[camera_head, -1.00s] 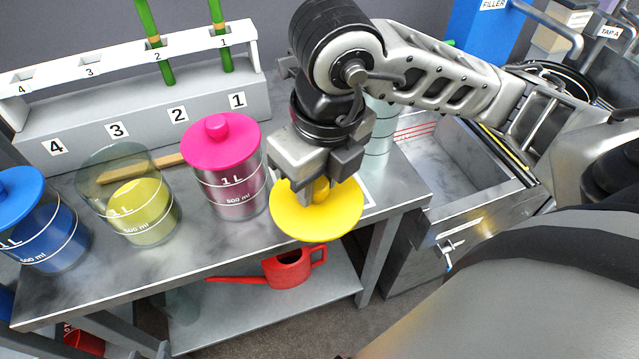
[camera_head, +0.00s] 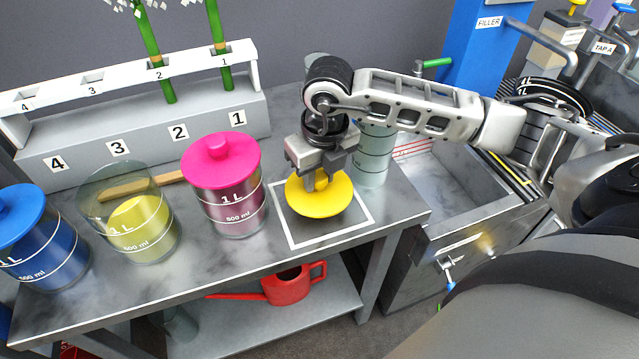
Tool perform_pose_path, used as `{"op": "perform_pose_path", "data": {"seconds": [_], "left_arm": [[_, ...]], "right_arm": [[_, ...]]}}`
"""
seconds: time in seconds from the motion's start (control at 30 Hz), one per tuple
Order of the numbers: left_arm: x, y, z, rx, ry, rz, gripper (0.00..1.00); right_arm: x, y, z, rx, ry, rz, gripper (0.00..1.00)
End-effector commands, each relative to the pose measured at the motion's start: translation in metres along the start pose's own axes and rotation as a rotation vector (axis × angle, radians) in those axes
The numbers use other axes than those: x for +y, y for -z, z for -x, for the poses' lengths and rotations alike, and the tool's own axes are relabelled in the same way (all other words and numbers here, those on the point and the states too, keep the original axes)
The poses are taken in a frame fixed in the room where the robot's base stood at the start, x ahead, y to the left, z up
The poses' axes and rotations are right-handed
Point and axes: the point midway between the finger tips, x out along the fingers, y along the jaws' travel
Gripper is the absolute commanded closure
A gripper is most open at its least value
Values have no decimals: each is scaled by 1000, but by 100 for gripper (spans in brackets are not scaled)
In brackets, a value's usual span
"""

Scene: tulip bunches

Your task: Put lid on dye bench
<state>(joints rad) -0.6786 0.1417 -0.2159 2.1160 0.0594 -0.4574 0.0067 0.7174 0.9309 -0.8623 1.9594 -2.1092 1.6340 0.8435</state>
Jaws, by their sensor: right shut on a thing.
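My right gripper (camera_head: 321,182) is shut on the knob of a yellow lid (camera_head: 320,203). The lid is over the white-outlined square (camera_head: 357,232) on the grey bench (camera_head: 180,262); I cannot tell whether it touches the surface. An open clear beaker of yellow dye (camera_head: 140,222) stands on the bench to the left. A beaker with a pink lid (camera_head: 221,161) stands between it and my gripper. A beaker with a blue lid (camera_head: 18,213) stands at the far left. My left gripper is not in view.
A clear empty-looking beaker (camera_head: 374,160) stands behind the square, beside my right arm. A numbered rack (camera_head: 150,125) with two green stems is at the back. A wooden stick (camera_head: 150,185) lies behind the yellow dye beaker. A red watering can (camera_head: 287,287) sits on the lower shelf. A sink (camera_head: 465,185) is at right.

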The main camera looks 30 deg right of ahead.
Motion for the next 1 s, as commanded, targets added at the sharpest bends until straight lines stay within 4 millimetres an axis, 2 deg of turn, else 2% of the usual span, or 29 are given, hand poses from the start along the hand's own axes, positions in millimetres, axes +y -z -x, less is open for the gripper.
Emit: {"op": "perform_pose_path", "data": {"seconds": [0.3, 0.7, 0.73, 0.8, 1.0], "left_arm": [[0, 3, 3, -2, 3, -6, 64], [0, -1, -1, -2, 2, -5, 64], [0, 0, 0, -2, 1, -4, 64], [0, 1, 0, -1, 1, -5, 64], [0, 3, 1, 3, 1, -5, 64]], "right_arm": [[-4, 0, -36, 2, 1, 0, 96], [-3, 0, -43, 0, 0, 0, 96], [-3, 0, -41, 0, 0, 0, 64], [-3, 0, -41, 0, 0, 0, 51], [-3, 0, -40, 1, 0, 0, 51]]}}
